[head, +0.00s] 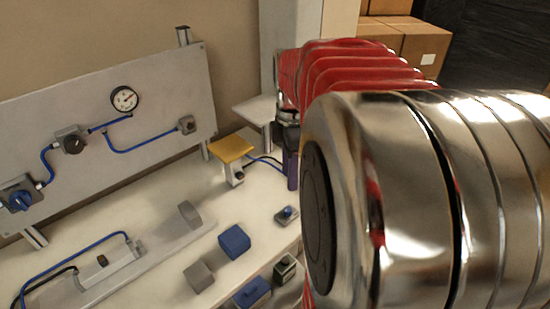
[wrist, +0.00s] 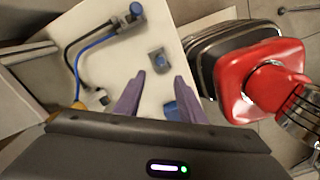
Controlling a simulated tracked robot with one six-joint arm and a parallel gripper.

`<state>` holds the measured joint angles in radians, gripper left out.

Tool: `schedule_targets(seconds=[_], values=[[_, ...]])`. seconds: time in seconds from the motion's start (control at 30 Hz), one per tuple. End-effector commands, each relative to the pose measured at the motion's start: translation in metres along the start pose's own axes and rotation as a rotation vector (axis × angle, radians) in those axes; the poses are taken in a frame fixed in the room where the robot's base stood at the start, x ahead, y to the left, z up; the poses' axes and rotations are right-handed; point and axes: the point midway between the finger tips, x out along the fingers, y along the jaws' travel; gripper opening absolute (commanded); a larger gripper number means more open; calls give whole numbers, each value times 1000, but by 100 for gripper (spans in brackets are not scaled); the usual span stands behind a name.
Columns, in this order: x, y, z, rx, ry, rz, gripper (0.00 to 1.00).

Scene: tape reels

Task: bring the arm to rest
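My gripper (wrist: 160,76) shows two purple fingers in the wrist view. They are spread apart with nothing between them, above the white tabletop (wrist: 160,30). A small grey block with a round blue top (wrist: 158,60) lies below, just beyond the fingertips. My arm fills the right half of that view. No tape reel is visible.
A grey panel with a gauge (head: 125,98) and blue hoses stands behind the table. A yellow-topped device (head: 232,150) is left of my gripper. Blue blocks (head: 234,242) and grey blocks (head: 199,276) lie nearer. Cardboard boxes (head: 413,45) stand at the back.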

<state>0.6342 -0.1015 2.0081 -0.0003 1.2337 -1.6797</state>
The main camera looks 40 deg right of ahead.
Motion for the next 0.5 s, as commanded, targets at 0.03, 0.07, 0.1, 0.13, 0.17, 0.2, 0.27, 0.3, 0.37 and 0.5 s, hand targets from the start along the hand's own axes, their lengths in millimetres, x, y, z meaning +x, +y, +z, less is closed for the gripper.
schedule_targets(seconds=[0.03, 0.07, 0.1, 0.13, 0.17, 0.2, 0.27, 0.3, 0.37, 0.5], values=[[-5, 0, 0, 0, 0, 1, 36], [-8, 0, 0, 0, 0, 1, 36], [-10, 0, 0, 0, 0, 1, 36], [-12, 0, 0, 0, 0, 1, 36], [-13, 0, 0, 0, 0, 0, 36], [-13, 0, 0, 0, 0, 0, 36], [-14, 0, 0, 0, 0, 0, 36], [-14, 0, 0, 0, 0, -1, 36], [-14, 0, 0, 0, 0, -1, 36], [-13, 0, 0, 0, 0, -1, 36]])
